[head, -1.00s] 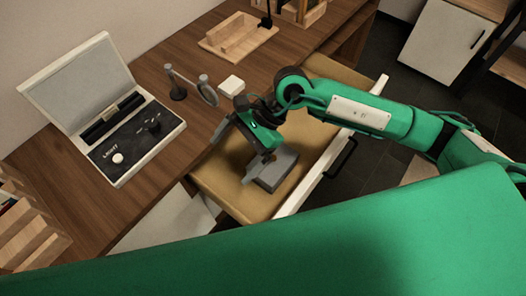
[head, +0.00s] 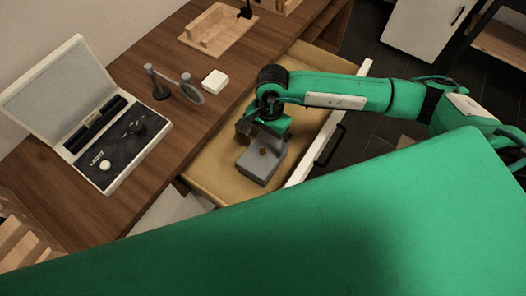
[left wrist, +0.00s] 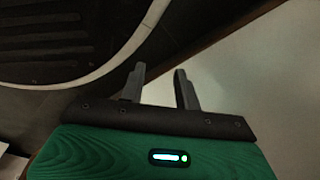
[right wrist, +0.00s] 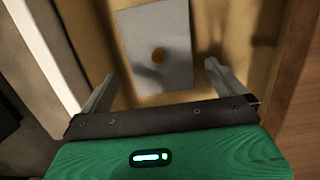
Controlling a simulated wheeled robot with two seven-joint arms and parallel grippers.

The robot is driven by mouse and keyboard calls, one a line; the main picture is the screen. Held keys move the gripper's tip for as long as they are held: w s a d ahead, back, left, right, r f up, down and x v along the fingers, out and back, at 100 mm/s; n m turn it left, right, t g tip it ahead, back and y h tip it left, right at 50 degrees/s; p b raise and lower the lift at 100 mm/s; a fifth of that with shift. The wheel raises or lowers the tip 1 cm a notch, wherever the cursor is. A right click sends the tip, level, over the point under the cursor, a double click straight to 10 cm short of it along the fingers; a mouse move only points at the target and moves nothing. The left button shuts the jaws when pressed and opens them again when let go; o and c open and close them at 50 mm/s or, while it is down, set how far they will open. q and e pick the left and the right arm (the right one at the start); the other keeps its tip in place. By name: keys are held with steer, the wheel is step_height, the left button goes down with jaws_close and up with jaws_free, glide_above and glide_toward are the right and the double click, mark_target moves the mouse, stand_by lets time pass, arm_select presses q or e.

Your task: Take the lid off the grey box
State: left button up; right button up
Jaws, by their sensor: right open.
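The grey box (head: 257,168) sits in the open drawer (head: 211,171), its lid on top with a small brown knob (head: 263,151). In the right wrist view the lid (right wrist: 150,28) is a flat grey rectangle, and its knob (right wrist: 159,56) lies between the fingers and beyond their tips. My right gripper (right wrist: 160,73) is open and empty, over the drawer at the box's far side in the head view. It does not appear to touch the knob. My left gripper (left wrist: 159,75) is open and empty, away from the box, and outside the head view.
On the wooden desk (head: 150,205) stand an open white case (head: 132,165) with a dark panel, a small stand with a round lens (head: 190,90), a white block (head: 215,81) and a wooden tray (head: 215,32). The drawer's white front (head: 300,174) borders the box's right side.

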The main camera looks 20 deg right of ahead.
mark_target(263, 149)
steer(key=shift+s+a+f+p, duration=0.1)
steer(key=shift+f+p, duration=0.1)
steer(key=shift+f, duration=0.65)
steer(key=shift+s+a+f+p, duration=0.1)
steer(key=shift+s+f+p, duration=0.05)
steer(key=shift+f, duration=0.75)
steer(key=shift+s+a+f+p, duration=0.1)
steer(key=shift+f+p, duration=0.1)
steer(key=shift+f, duration=0.65)
arm_select(q)
steer(key=shift+s+a+f, duration=0.25)
steer(key=shift+s+f, duration=0.25)
steer(key=shift+s, duration=0.2)
steer(key=shift+s+a+f, duration=0.25)
steer(key=shift+s+f, duration=0.25)
steer(key=shift+s, duration=0.15)
arm_select(e)
steer(key=c, duration=0.6)
